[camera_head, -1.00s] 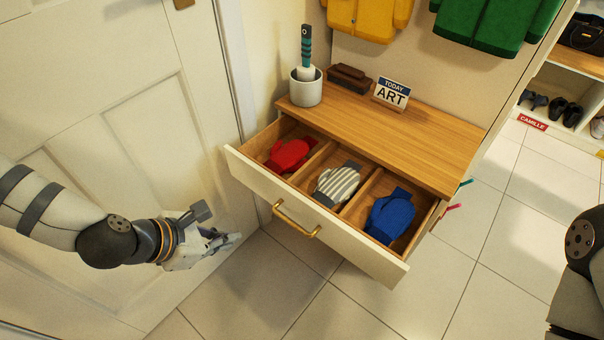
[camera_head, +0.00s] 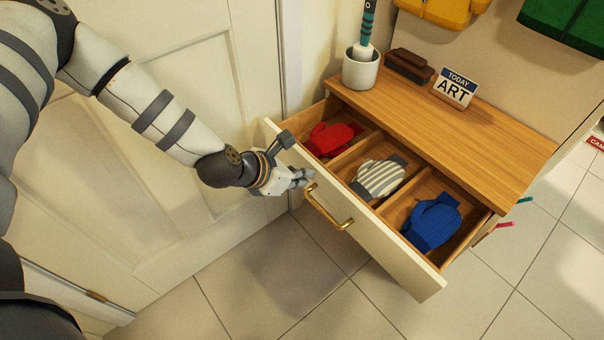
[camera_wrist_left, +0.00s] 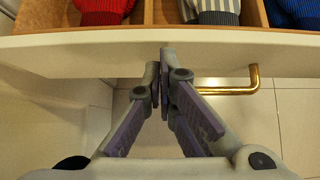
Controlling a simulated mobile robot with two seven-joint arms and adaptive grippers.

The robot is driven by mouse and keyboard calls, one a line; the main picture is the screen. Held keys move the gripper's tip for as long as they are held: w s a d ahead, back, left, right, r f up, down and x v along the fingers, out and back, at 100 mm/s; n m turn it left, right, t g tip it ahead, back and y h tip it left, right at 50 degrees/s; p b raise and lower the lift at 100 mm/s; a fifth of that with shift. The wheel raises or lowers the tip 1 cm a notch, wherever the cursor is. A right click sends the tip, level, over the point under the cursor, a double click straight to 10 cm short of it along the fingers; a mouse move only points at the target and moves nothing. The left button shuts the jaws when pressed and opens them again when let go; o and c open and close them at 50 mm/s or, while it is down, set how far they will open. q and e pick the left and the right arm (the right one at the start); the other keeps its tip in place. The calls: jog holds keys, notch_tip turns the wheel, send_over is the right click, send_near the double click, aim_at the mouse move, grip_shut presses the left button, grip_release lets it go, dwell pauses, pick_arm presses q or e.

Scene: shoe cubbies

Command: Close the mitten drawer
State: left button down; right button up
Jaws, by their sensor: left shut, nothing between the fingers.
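The mitten drawer (camera_head: 376,228) is pulled open from the wooden-topped cabinet. It has a cream front, a brass handle (camera_head: 327,208) and three compartments. A red mitten (camera_head: 331,139) lies in the left one, a striped mitten (camera_head: 379,178) in the middle and a blue mitten (camera_head: 432,221) in the right. My left gripper (camera_head: 305,178) is shut and empty, close to the drawer front, left of the handle. In the left wrist view its fingertips (camera_wrist_left: 163,52) are at the drawer front (camera_wrist_left: 60,55); I cannot tell whether they touch. My right gripper is out of view.
On the cabinet top (camera_head: 430,120) stand a brush in a cup (camera_head: 361,70), a brown brush (camera_head: 408,66) and an ART sign (camera_head: 455,88). A white door (camera_head: 150,200) is at the left. The tiled floor (camera_head: 300,280) before the drawer is clear.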

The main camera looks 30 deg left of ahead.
pick_arm(q)
jog(key=shift+w, duration=0.2)
jog(key=w+d+b, duration=0.2)
jog(key=w+d, duration=0.1)
jog(key=w, duration=0.5)
jog(key=w+d+b, duration=0.1)
jog(key=w+d, duration=0.2)
jog(key=w, duration=0.4)
jog(key=shift+w+b, duration=0.35)
jog(key=shift+w, duration=0.05)
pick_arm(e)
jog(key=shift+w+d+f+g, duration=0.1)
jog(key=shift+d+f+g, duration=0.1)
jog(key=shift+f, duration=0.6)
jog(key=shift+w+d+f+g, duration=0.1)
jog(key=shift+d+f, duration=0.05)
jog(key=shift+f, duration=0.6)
pick_arm(q)
jog(key=shift+a, duration=0.1)
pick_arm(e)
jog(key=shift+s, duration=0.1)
